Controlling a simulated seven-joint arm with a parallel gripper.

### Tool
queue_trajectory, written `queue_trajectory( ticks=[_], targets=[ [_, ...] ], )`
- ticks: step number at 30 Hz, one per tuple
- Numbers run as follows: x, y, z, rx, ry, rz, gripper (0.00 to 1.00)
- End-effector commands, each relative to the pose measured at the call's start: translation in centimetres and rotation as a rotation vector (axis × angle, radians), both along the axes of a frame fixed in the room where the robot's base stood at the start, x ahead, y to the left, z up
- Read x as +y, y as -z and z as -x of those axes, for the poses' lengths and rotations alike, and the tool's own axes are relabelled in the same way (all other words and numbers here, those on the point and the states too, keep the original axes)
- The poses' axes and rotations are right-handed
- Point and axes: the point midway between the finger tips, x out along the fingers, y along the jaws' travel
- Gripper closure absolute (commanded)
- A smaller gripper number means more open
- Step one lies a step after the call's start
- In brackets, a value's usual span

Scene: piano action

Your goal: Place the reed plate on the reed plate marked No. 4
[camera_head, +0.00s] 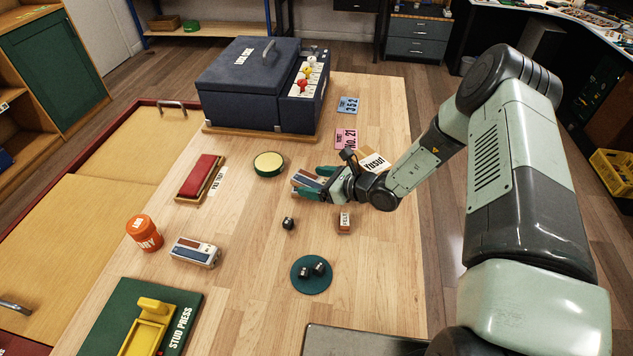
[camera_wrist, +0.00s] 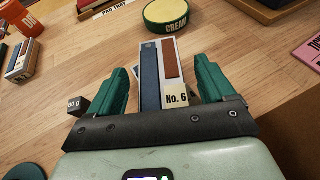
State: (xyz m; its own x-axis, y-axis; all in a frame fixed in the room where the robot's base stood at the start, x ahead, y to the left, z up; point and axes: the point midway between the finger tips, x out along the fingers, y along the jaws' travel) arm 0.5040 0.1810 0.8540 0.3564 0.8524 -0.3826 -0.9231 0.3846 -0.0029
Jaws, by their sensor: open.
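A reed plate marked No. 6 (camera_wrist: 176,98), with blue, white and brown bands, lies on the table between the fingers of my gripper (camera_wrist: 161,70). The fingers are open, one on each side, and I see small gaps to the plate. In the head view my gripper (camera_head: 319,182) is low over the table, and the far end of this plate (camera_head: 303,181) shows past the fingers. A similar banded plate (camera_head: 195,252) lies at the left, near the orange tub; it also shows in the wrist view (camera_wrist: 21,62). Its number is too small to read.
A cream tin (camera_head: 268,164) stands beyond my gripper. A small dark weight (camera_head: 288,223), a teal disc (camera_head: 311,285) with two weights and a felt block (camera_head: 344,223) lie nearby. The orange tub (camera_head: 144,233), red pad (camera_head: 198,178) and green stud press (camera_head: 185,302) are left.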

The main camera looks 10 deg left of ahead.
Motion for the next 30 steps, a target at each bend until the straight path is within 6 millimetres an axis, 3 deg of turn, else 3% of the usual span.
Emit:
queue_trajectory(
  ticks=[6, 12, 16, 30],
  targets=[
    [-2.9, -1.3, 1.1, 0.0, 0.003, 0.001, 0.17],
    [-2.6, -5.5, 1.0, -0.004, -0.001, 0.001, 0.17],
    [-2.6, -7.2, 1.0, -0.002, 0.0, 0.001, 0.17],
    [-2.6, -8.2, 1.1, 0.0, 0.0, 0.0, 0.17]
  ],
)
